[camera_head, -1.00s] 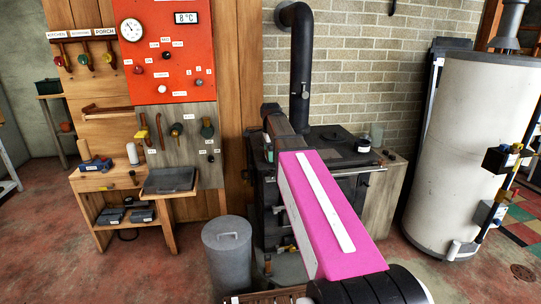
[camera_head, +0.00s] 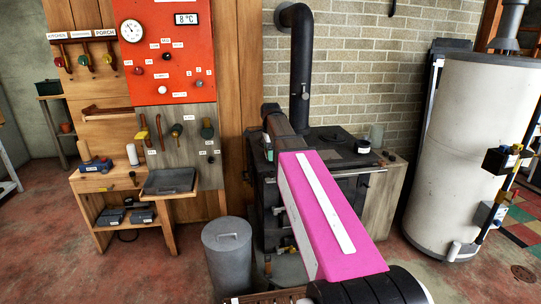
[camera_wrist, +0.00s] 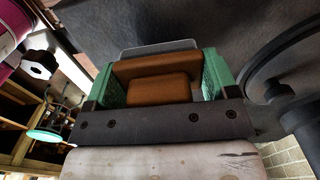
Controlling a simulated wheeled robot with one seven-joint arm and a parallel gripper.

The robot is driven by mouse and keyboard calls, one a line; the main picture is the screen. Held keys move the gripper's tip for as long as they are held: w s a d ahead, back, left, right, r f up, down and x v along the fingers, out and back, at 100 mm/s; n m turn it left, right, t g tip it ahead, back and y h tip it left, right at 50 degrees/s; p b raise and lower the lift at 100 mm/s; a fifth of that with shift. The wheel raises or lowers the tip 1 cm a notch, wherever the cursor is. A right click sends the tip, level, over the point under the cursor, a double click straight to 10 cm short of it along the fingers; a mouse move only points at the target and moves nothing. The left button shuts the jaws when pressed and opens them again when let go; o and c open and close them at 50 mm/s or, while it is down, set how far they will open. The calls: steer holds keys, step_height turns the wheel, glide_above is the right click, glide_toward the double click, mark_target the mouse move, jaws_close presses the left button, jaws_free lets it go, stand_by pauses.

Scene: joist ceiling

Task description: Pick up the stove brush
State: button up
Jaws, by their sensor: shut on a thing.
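The stove brush (camera_wrist: 160,90) shows in the wrist view as a brown wooden body, with a narrower block in front of a wider one. My gripper (camera_wrist: 160,75) has its green fingers on both sides of the wood and is shut on it. The bristles cannot be made out. In the head view my pink arm link reaches over the black stove (camera_head: 325,145), and the brush cannot be told apart there.
A black stovepipe (camera_head: 300,70) rises behind the stove. A grey lidded bin (camera_head: 228,262) stands in front at the left. A wooden bench with a dark tray (camera_head: 170,182) is farther left. A white tank (camera_head: 470,150) stands at the right.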

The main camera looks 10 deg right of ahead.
steer(key=r, duration=0.1)
steer(key=s+r, duration=0.1)
steer(key=r, duration=0.1)
steer(key=shift+s+a+r, duration=0.1)
steer(key=shift+a+r, duration=0.05)
steer(key=shift+r, duration=0.1)
steer(key=s+a+r, duration=0.3)
steer(key=s+r, duration=0.3)
steer(key=s, duration=0.4)
steer(key=shift+a+r, duration=0.2)
steer(key=shift+a, duration=0.05)
steer(key=shift+o, duration=0.6)
